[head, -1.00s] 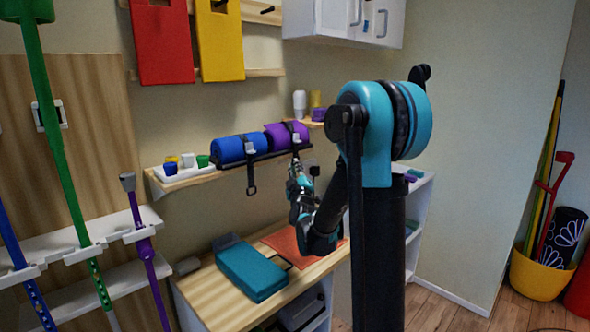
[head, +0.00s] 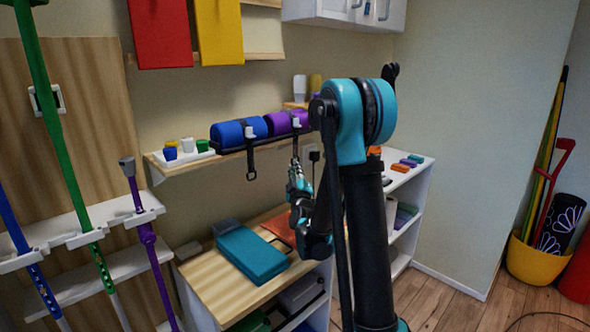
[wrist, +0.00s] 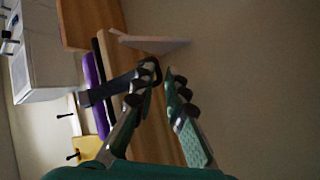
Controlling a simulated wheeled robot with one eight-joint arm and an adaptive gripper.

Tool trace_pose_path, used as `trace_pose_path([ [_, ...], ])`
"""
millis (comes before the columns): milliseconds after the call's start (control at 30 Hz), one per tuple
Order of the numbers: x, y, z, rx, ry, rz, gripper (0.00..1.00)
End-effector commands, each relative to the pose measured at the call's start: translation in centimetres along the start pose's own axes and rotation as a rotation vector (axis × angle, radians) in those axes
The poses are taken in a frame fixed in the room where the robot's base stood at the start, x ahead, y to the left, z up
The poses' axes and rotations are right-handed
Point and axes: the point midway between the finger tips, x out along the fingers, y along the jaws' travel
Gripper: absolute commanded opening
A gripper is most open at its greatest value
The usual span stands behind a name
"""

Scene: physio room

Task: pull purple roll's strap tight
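The purple roll (head: 279,123) lies on the wall shelf beside the blue roll (head: 232,133), partly hidden by my arm in the head view. Its dark strap (head: 295,146) hangs down over the shelf's front. My gripper (head: 294,172) is just below it. In the wrist view the purple roll (wrist: 95,95) shows at the left, and its strap (wrist: 117,87) reaches across to the tip of the left finger. The fingertips of my gripper (wrist: 161,76) are a little apart, with a narrow gap between them. The strap's end overlaps the left fingertip; I cannot tell whether they touch.
The blue roll's strap (head: 251,160) hangs to the left, ending in a loop. A white tray (head: 184,156) with small cups sits on the shelf. Below, a teal case (head: 252,255) and an orange mat (head: 283,227) lie on the wooden bench. Open floor is at the right.

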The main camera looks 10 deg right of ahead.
Motion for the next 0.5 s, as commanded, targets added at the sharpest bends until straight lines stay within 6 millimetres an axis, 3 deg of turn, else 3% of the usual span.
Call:
trace_pose_path([
  [33,-0.06,-0.07,-0.05,0.0,0.001,-0.002,0.18],
  [133,-0.04,-0.04,-0.06,0.0,0.001,-0.001,0.31],
  [500,0.08,0.21,-0.2,0.001,0.001,0.002,0.31],
])
